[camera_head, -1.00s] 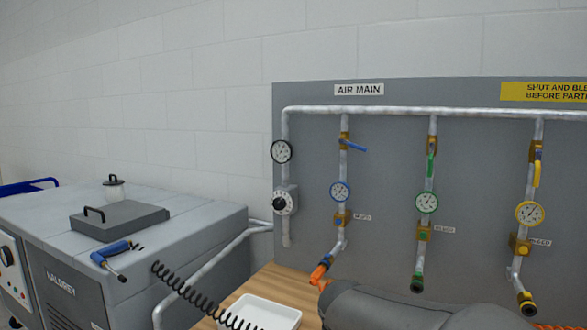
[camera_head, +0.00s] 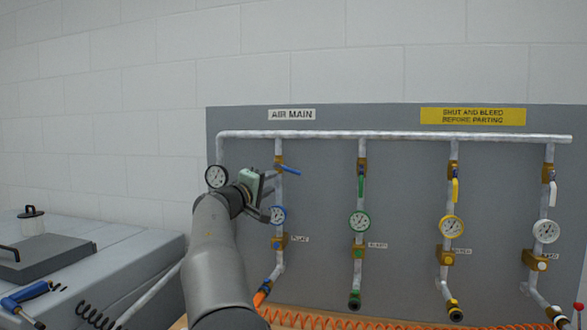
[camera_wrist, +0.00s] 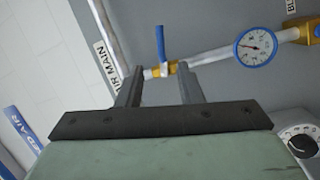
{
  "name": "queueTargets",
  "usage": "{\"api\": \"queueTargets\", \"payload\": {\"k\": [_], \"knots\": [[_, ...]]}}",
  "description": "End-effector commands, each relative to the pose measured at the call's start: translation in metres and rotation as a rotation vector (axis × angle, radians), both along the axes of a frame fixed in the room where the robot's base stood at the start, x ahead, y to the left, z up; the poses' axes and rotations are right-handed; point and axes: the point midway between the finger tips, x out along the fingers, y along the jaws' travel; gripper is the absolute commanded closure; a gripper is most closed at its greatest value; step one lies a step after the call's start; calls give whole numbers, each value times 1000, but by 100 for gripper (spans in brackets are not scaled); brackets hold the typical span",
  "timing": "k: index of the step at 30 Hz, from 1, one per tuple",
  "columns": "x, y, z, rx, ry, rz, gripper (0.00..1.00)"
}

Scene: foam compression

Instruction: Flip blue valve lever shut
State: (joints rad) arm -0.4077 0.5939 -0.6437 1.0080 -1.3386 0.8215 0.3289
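The blue valve lever (camera_head: 289,170) sticks out to the right from the brass valve (camera_head: 278,163) at the top of the leftmost drop pipe, across the pipe's line. In the wrist view the blue lever (camera_wrist: 160,44) shows just past the fingertips, with its brass valve appearing between them. My gripper (camera_wrist: 160,68) is open and empty, its two fingers apart and pointing at the valve. In the head view my gripper (camera_head: 268,195) is in front of the panel, left of and below the lever. Contact with the lever is not visible.
The green lever (camera_head: 361,185), yellow lever (camera_head: 455,190) and white lever (camera_head: 552,193) hang down along their pipes. A blue-rimmed gauge (camera_head: 278,215) sits below the valve, close to my gripper. A black-rimmed gauge (camera_head: 216,176) is to the left. An orange hose (camera_head: 350,322) runs along the bottom.

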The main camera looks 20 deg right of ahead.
Motion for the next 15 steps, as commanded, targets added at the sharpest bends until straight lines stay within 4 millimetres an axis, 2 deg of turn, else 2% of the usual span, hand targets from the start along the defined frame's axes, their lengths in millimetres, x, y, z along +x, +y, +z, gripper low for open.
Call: {"api": "queueTargets", "payload": {"k": [1, 6, 15], "knots": [[7, -11, 6, 0, 2, -3, 67], [28, -42, 11, 0, 2, -4, 67], [62, -90, 18, 2, 2, -2, 67]]}}
